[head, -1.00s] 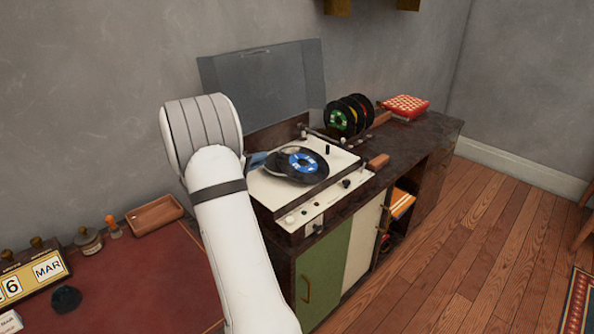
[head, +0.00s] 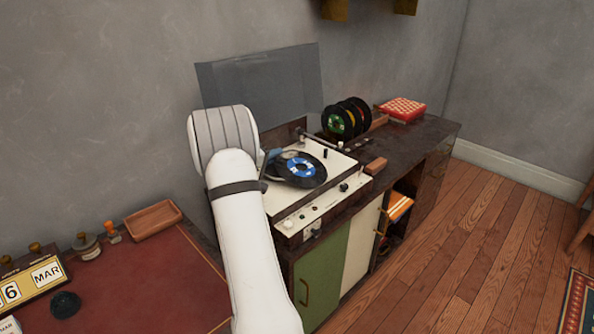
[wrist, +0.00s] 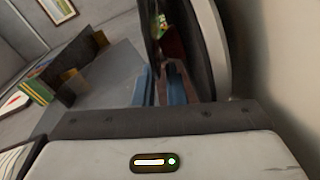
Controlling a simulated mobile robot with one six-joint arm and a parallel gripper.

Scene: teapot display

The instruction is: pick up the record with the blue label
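The black record with the blue label (head: 301,168) lies on the cream turntable (head: 325,190), overlapping a pale disc beneath it. My gripper (head: 269,160) is at the record's left edge in the head view; my white arm hides part of the turntable's left side. In the wrist view the blue fingers of my gripper (wrist: 163,88) stand apart with a narrow gap between them. A dark disc (wrist: 206,60), seen almost edge-on, is close by the fingers. I cannot tell whether they touch it.
Several records (head: 346,119) stand upright behind the turntable. The clear lid (head: 258,85) is raised behind it. A red-and-white box (head: 402,109) is at the cabinet's far end. A desk with a calendar (head: 33,282) and wooden tray (head: 152,219) is at left.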

